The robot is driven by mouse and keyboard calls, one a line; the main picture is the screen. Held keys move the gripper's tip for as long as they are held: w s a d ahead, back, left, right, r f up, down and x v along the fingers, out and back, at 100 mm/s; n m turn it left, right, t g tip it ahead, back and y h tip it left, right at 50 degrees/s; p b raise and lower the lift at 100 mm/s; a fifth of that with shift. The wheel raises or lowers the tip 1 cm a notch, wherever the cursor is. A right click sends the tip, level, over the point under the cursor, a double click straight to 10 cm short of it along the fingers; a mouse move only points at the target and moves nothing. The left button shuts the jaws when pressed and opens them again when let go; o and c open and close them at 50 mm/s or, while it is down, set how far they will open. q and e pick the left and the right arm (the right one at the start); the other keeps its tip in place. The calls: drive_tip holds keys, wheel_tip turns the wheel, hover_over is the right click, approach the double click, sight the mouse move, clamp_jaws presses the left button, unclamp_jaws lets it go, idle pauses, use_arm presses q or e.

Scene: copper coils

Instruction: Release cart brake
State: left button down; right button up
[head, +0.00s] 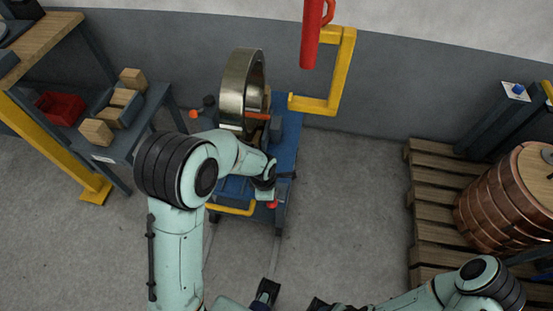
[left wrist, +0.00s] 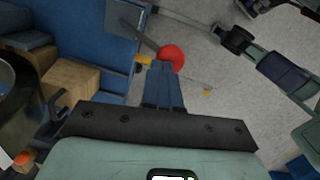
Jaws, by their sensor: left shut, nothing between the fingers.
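The blue cart (head: 284,150) stands near the wall and carries a large metal ring (head: 238,95). A red knob (left wrist: 171,58) on a dark lever sits at the cart's edge in the left wrist view. It also shows small and red in the head view (head: 272,205), partly hidden by my left wrist. My left gripper (left wrist: 162,66) is shut and empty, its blue-grey fingertips right at the knob; I cannot tell whether they touch. My right arm comes in at the lower right of the head view. Its dark end (head: 318,303) is cut by the lower edge, so its fingers are unclear.
A yellow frame (head: 343,75) and a red hanging cylinder (head: 312,35) are beyond the cart. A shelf with wooden blocks (head: 96,132) and a red bin (head: 60,108) stands left. A copper coil (head: 490,205) rests on a pallet (head: 426,195) at right. Floor between is clear.

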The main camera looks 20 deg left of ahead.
use_arm(q)
drive_tip(key=shift+s+d+f, duration=0.2)
drive_tip(key=shift+s+f, duration=0.5)
drive_tip(key=shift+s, duration=0.15)
drive_tip(key=shift+s+d+f, duration=0.2)
drive_tip(key=shift+s+f, duration=0.45)
drive_tip(key=shift+s, duration=0.3)
use_arm(e)
drive_tip(key=shift+s, duration=0.1)
use_arm(q)
drive_tip(key=r+p, duration=0.1)
drive_tip(key=w+a+r+p, duration=0.1)
drive_tip(key=r, duration=0.1)
drive_tip(key=w+r+p, duration=0.1)
drive_tip(key=shift+w+a+r, duration=0.2)
drive_tip(key=shift+r, duration=0.05)
drive_tip(key=s+r+p, duration=0.4)
drive_tip(key=s+r, duration=0.1)
drive_tip(key=r, duration=0.3)
drive_tip(key=shift+s+d+p, duration=0.15)
drive_tip(key=shift+d+p, duration=0.2)
use_arm(e)
drive_tip(key=w+d+r, duration=0.1)
drive_tip(key=w+r, duration=0.4)
drive_tip(key=r, duration=0.4)
drive_tip(key=shift+t, duration=0.4)
use_arm(q)
drive_tip(key=shift+s, duration=0.15)
drive_tip(key=shift+f, duration=0.15)
